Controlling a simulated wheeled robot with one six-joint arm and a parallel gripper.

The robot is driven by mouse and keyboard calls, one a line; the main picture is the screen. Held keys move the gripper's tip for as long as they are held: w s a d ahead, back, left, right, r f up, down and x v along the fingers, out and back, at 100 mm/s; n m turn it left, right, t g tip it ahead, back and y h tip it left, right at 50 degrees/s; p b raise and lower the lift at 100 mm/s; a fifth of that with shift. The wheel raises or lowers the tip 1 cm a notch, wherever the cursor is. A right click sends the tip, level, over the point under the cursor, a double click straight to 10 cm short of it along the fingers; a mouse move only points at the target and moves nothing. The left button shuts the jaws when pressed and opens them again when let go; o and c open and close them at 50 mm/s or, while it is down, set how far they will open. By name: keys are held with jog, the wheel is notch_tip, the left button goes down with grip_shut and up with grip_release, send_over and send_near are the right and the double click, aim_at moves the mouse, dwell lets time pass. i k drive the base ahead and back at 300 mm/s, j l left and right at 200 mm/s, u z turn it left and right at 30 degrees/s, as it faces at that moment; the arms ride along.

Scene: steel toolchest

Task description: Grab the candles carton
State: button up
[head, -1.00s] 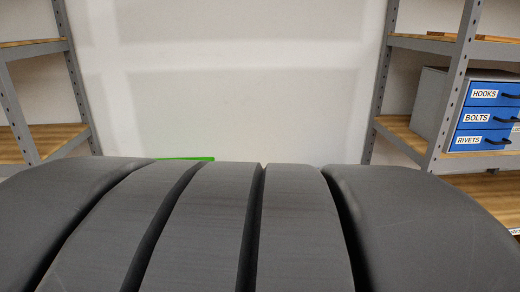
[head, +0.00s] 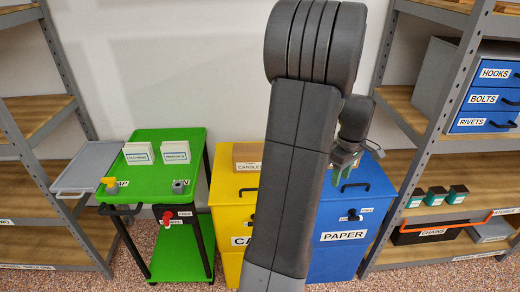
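The candles carton (head: 246,153) is a brown cardboard box with a white label reading "CANDLE", its right end cut off by my arm. It sits on top of the yellow bin (head: 231,190), left of my arm. My gripper (head: 342,172) hangs right of my arm, over the blue bin marked PAPER (head: 365,205), apart from the carton. Its fingers are small and partly blurred together, so its opening is unclear.
A green cart (head: 150,180) with two white labelled boxes and small items stands left of the bins. A grey shelf at right holds a blue drawer chest (head: 487,97) and several small dark-and-green boxes. Another shelf is at far left.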

aim_at(247, 158)
jog(key=i+l+u, duration=0.15)
jog(key=i+l, duration=0.15)
jog(key=i+l+u, duration=0.15)
jog(key=l, duration=0.25)
jog(key=i+l+u, duration=0.15)
jog(key=i+l, duration=0.2)
jog(key=u, duration=1.3)
